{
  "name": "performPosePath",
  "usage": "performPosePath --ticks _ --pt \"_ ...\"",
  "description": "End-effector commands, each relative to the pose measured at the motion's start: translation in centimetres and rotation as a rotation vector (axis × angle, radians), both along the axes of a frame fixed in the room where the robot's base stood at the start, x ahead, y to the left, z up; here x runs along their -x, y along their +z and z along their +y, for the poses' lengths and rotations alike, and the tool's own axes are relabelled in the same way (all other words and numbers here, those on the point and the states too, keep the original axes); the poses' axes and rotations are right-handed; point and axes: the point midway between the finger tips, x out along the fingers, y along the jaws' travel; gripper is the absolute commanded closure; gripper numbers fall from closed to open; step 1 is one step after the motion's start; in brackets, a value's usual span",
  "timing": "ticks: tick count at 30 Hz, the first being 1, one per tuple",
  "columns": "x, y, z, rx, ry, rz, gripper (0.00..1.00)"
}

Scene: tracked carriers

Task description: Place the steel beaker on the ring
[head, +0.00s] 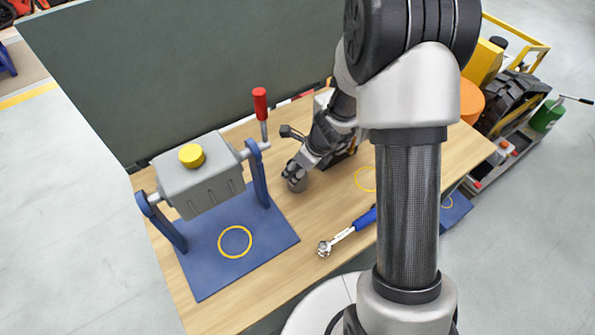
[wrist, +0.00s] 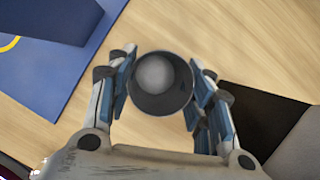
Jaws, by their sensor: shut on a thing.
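The steel beaker (wrist: 160,101) is grey and round, seen from above in the wrist view between my gripper's (wrist: 166,72) two blue-padded fingers, which are shut on it. In the head view the beaker (head: 298,184) shows just under my gripper (head: 293,172), right of the blue fixture plate. I cannot tell whether its base touches the wooden table. One yellow ring (head: 358,186) is marked on the wood to the right of my gripper, partly hidden by my arm.
A grey box with a yellow knob (head: 191,155) and red-topped lever (head: 260,104) hangs between blue uprights on the blue plate (head: 205,286). A blue-handled tool (head: 342,236) lies near the front edge. A dark panel (head: 200,60) stands behind the table.

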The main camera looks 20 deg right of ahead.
Motion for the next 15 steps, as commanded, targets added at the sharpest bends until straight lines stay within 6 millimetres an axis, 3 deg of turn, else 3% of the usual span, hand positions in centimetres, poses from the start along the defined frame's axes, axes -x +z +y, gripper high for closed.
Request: performPosePath --ticks 9,10,15 --pt "-0.06 -0.24 -0.02 0.001 0.0 -0.002 0.79" --pt "-0.04 -0.19 -0.02 0.0 0.001 -0.002 0.51" --pt "-0.04 -0.11 -0.01 0.001 0.001 -0.001 0.4"
